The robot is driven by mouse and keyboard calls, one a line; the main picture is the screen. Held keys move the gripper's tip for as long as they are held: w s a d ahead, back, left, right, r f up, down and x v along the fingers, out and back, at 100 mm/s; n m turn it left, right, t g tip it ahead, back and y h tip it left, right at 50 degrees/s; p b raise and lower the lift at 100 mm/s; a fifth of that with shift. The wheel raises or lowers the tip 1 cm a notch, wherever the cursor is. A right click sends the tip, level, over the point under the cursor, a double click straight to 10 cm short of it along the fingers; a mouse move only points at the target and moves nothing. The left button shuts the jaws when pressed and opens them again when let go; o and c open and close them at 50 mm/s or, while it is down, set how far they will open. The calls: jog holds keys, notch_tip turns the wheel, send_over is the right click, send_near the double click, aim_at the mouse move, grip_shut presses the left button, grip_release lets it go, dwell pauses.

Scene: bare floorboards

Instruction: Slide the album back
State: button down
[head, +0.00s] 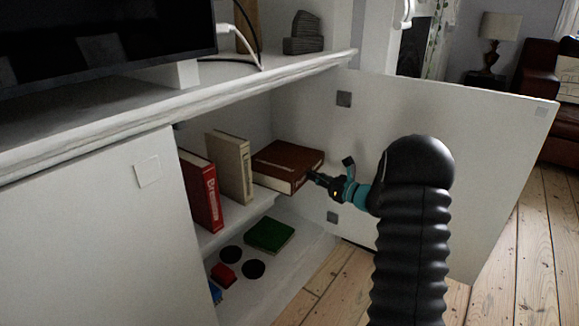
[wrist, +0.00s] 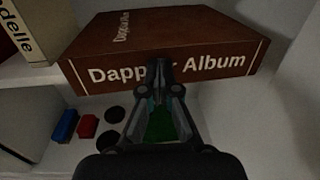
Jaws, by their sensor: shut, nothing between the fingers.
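The brown album (head: 288,160) lies flat on the cabinet's middle shelf, at the right end, with its near part sticking out past the shelf edge. In the wrist view the album (wrist: 120,68) shows its spine, lettered "Dapp… Album", facing me. My gripper (head: 316,177) is shut and empty, with its fingertips at the album's near side. In the wrist view my gripper (wrist: 159,68) covers the middle of the spine lettering. The fingertips look very close to or touching the spine; I cannot tell which.
A red book (head: 201,190) and a cream book (head: 231,166) stand upright left of the album on the shelf (head: 232,228). Below lie a green book (head: 269,235) and red and blue blocks. The open cabinet door (head: 440,130) stands close on the right.

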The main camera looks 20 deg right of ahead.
aim_at(301, 171)
jog(key=shift+x, duration=2.65)
jog(key=shift+s, duration=0.1)
jog(key=v, duration=1.3)
jog(key=shift+b, duration=0.35)
